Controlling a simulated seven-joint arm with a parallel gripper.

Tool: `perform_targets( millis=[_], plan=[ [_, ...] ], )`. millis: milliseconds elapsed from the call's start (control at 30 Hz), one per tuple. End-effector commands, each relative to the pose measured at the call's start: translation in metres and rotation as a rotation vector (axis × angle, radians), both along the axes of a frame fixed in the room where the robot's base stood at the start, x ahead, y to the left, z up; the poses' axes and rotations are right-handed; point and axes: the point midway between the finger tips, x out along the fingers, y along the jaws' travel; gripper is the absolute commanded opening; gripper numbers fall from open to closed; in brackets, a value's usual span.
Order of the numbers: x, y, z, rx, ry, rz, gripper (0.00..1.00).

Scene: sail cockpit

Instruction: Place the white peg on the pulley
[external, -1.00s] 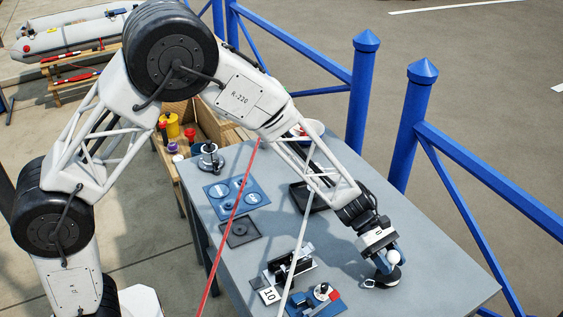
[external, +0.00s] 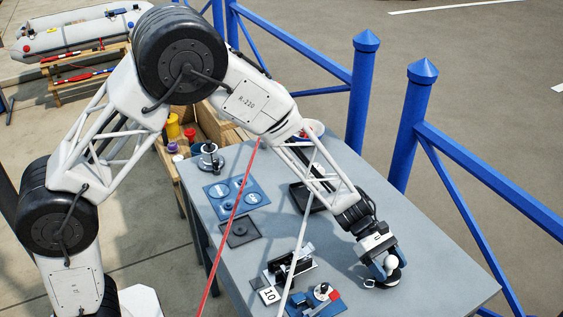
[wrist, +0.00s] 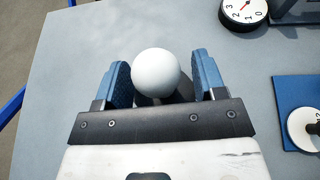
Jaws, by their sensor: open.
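The white peg shows as a smooth white ball top (wrist: 155,72) in the wrist view, and again in the external view (external: 391,262). My gripper (wrist: 158,82) is open, with one blue finger on each side of the ball and small gaps between. The peg's lower part is hidden below the ball. A white disc (wrist: 304,131) on a blue plate (wrist: 285,95) lies to the right in the wrist view. It looks like the pulley; in the external view the disc (external: 323,291) has a red part beside it.
A small dial (wrist: 243,9) lies close to the gripper. Blue plates (external: 237,192) lie farther back. Blue railings (external: 410,125) run behind the table.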

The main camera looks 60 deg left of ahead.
Motion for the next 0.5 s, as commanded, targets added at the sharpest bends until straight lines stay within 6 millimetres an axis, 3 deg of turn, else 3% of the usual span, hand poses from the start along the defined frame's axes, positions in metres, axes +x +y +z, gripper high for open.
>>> perform_targets(
  millis=[233,500],
  plan=[
    [0.000,0.000,0.004,0.000,-0.001,0.000,0.64],
    [-0.001,0.019,0.011,0.000,-0.001,0.002,0.64]
  ],
)
